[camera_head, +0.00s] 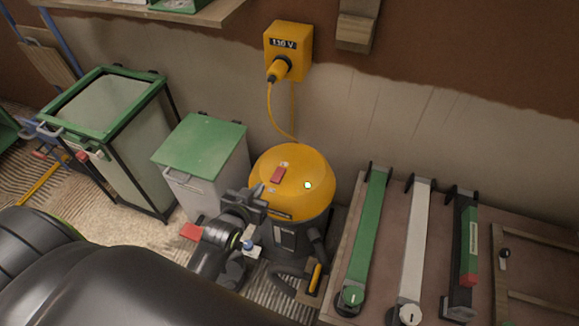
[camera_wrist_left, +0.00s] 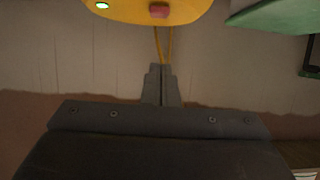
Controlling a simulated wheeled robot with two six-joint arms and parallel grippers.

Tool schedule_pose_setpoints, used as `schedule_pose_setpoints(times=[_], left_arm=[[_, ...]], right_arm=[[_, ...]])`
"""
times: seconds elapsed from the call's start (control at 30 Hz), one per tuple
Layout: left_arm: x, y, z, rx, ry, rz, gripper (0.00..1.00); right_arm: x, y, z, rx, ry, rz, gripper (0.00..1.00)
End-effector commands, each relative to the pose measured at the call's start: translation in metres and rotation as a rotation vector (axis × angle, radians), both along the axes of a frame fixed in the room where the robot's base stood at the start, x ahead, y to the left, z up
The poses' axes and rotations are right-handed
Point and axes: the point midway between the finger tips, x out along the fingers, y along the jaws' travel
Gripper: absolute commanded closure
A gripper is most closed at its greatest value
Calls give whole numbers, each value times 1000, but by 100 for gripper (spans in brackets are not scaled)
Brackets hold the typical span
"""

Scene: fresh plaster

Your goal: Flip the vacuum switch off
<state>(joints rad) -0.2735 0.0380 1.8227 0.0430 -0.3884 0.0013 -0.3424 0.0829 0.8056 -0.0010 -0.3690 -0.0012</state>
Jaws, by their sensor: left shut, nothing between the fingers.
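The vacuum (camera_head: 312,165) has a yellow domed lid on a dark body and stands by the wall. A red switch (camera_head: 278,175) sits on top of the lid, and a small lit pale-green lamp (camera_head: 308,185) is right of it. My left gripper (camera_head: 260,196) is shut and empty at the lid's near left edge, apart from the switch in the picture. In the left wrist view the shut fingers (camera_wrist_left: 162,85) point toward the switch (camera_wrist_left: 159,12), with the lamp (camera_wrist_left: 102,5) at the upper left. The switch's exact tilt is hard to tell. My right gripper is not in view.
A yellow 110 V box (camera_head: 288,50) on the wall holds a plug with a cable down to the vacuum. Green-lidded bins (camera_head: 205,142) stand to the left. A board (camera_head: 390,230) with long green, white and black tools is on the right.

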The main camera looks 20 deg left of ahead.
Motion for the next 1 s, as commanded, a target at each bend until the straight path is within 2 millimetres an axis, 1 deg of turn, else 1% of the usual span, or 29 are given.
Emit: schedule_pose_setpoints(times=[0.17,0.43,0.57,0.67,0.77,1.0], left_arm=[[2,-1,7,0,-18,-1,100],[2,-1,7,0,-18,-1,100],[7,-1,5,0,-17,-1,100],[17,0,1,0,-18,-2,100],[33,1,-6,1,-18,-2,100],[77,4,-25,1,-18,-2,100]], right_arm=[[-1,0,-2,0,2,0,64],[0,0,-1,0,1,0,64],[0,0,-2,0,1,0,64],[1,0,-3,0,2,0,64],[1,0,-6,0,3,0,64],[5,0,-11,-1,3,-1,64]])
